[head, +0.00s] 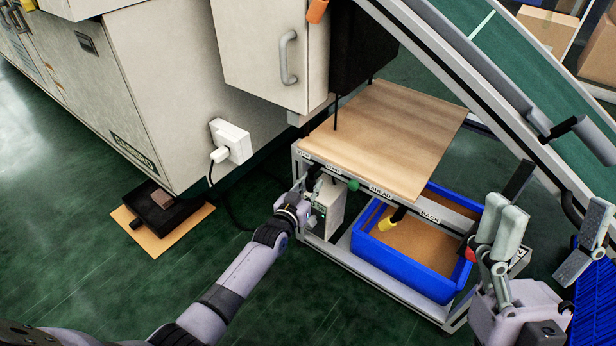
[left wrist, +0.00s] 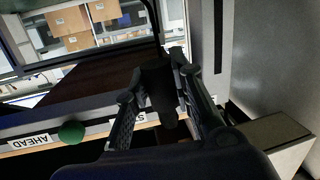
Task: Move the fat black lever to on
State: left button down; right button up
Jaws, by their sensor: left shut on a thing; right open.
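The fat black lever (left wrist: 158,85) shows as a dark, thick handle between the fingers of my left gripper (left wrist: 160,100) in the left wrist view. The fingers stand on both sides of it and are shut on it. In the head view my left gripper (head: 305,192) is at the left end of the labelled front rail, and its fingers hide the lever there. The lever's exact position against its labels cannot be told. My right gripper (head: 545,230) is open and empty at the right, near the rail's right end.
A green knob (head: 353,185) sits by the AHEAD label; yellow (head: 387,224) and red (head: 470,255) ones are further right. A wooden board (head: 390,135) lies above the rail. A blue bin (head: 437,288) stands below. A small grey box (head: 329,205) is beside my left gripper.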

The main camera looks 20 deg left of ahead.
pick_arm(q)
jog(key=shift+s+d+r+n+g+h+p, duration=0.2)
jog(key=shift+d+n+p, duration=0.25)
jog(key=shift+n, duration=0.5)
jog(key=shift+s+d+n+g+h+p, duration=0.1)
jog(key=shift+d+n+g+h+p, duration=0.15)
jog(key=shift+n+p, duration=0.5)
pick_arm(e)
jog(key=w+a+f+g+h, duration=0.1)
jog(key=w+f+g+h, duration=0.1)
jog(key=w+f+g, duration=0.4)
jog(key=shift+w+a+f+g, duration=0.2)
jog(key=shift+w+f+g, duration=0.2)
jog(key=shift+w, duration=0.95)
pick_arm(q)
jog(key=c, duration=1.4)
grip_release()
jog(key=shift+o, duration=0.2)
jog(key=shift+s, duration=0.1)
jog(key=v, duration=1.1)
jog(key=shift+s, duration=0.4)
